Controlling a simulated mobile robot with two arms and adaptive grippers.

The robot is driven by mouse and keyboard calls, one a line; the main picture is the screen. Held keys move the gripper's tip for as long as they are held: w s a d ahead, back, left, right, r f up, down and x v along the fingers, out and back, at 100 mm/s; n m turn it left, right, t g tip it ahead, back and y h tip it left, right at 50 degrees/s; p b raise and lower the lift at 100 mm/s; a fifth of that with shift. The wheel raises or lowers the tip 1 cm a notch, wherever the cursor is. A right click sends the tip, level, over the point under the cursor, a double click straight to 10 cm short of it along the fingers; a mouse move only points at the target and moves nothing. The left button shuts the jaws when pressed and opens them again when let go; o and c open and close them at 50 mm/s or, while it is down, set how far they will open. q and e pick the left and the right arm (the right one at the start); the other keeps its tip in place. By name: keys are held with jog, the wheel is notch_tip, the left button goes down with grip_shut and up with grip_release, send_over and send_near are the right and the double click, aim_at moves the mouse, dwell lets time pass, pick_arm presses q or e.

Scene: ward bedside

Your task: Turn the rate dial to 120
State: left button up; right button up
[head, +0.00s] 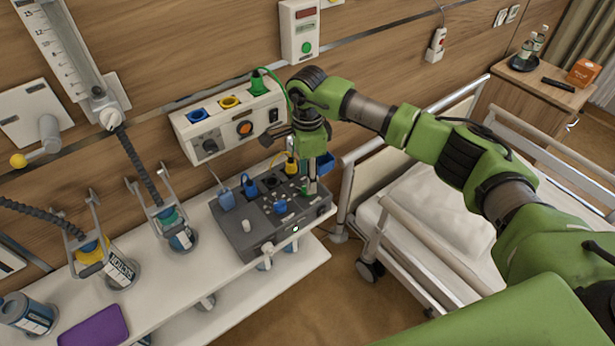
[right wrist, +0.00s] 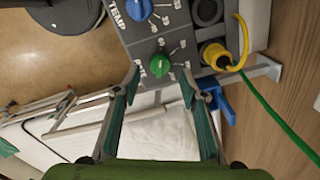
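The green dial (right wrist: 159,66) sits on the grey device's face in the right wrist view, ringed by tick marks and small labels too small to read. Its own label is partly hidden by a finger. My right gripper (right wrist: 160,78) is open, with one fingertip on each side of the green dial; I cannot tell whether they touch it. In the head view my right gripper (head: 314,180) reaches down over the right end of the grey device (head: 240,236). My left gripper is not in view.
A blue dial (right wrist: 139,9) marked TEMP is beside the green one. A yellow plug (right wrist: 214,55) with a cable and a green cable (right wrist: 265,120) are close to the right finger. The wall panel (head: 205,140) stands behind, the bed rail (head: 440,232) to the right.

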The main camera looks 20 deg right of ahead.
jog(key=shift+f+p, duration=0.3)
jog(key=shift+f, duration=1.25)
jog(key=shift+c, duration=0.3)
jog(key=c, duration=1)
jog(key=shift+c, duration=0.2)
